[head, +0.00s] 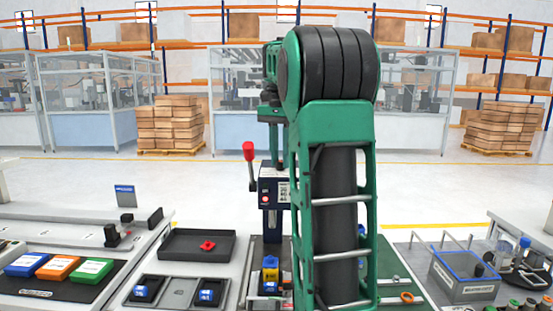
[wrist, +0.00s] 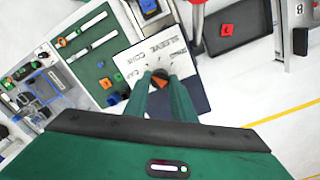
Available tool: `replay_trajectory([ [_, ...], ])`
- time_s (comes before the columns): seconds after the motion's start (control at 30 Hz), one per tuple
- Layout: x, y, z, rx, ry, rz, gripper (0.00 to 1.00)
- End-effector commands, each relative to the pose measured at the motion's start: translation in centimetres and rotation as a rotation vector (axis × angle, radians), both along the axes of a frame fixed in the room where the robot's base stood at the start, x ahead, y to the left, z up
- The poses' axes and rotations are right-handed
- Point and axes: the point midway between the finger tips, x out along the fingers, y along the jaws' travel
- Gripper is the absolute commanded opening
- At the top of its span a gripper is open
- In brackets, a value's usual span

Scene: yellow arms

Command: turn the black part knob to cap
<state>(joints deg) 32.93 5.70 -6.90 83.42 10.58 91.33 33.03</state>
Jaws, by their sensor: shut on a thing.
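The black knob (wrist: 160,73) sits on a white label plate (wrist: 188,62) in the wrist view, with an orange patch showing beside it between the fingers. Printed words on the plate read SLEEVE, CORE and CAP, with another word partly hidden at the right. My gripper (wrist: 161,77) is shut on the knob, with one green finger on each side. The fingers cover part of the knob, so I cannot tell which word it points to.
A press with a red-tipped lever (head: 249,152) stands left of my arm. A dark tray (head: 178,244) holds a red piece (head: 208,245). A blue-rimmed bin (head: 466,290) stands at the right. A green mat (wrist: 84,57) with small parts lies left of the plate.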

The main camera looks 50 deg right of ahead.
Motion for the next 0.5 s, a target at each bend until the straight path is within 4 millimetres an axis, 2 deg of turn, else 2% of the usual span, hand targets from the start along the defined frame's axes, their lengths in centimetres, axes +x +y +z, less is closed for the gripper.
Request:
replay_trajectory([
  [0.5, 0.36, -0.03, 0.09, -0.008, -0.006, 0.462, 0.01],
])
